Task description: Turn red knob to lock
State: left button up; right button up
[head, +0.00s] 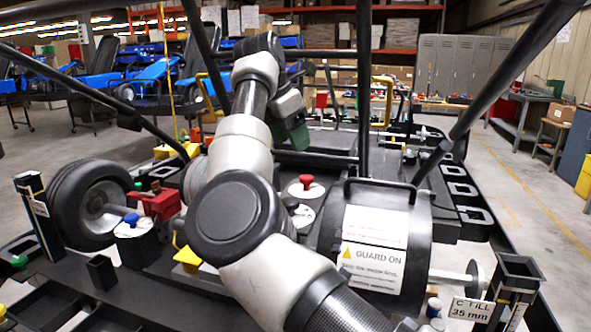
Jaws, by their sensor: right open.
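A red knob (306,180) stands upright on a round white plate, in the middle of the view on the kart stand. My right arm comes up from the bottom centre, bends over at the top, and ends in the right gripper (294,137). The gripper hangs above and behind the red knob, apart from it in the picture. It is open and appears empty, though its fingertips are small and partly dark. The forearm hides part of the stand just left of the knob. My left gripper is not in view.
A black drum guard (425,235) with a "GUARD ON" label (372,268) and handle stands right of the knob. A blue knob (131,219), a red clamp (160,203) and a wheel (88,205) are at left. Dark frame bars cross above. Open floor lies at right.

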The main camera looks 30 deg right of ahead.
aim_at(307, 177)
jog(key=f, duration=0.1)
jog(key=d+f, duration=0.1)
jog(key=f, duration=0.1)
jog(key=shift+s+d, duration=0.2)
jog(key=shift+s, duration=0.15)
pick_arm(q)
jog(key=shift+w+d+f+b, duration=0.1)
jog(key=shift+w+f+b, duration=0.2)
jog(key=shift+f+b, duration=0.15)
pick_arm(e)
jog(key=shift+w+x, duration=0.1)
jog(key=shift+x, duration=1.45)
jog(key=shift+w+x, duration=0.15)
jog(key=shift+x, duration=1.45)
jog(key=c, duration=0.9)
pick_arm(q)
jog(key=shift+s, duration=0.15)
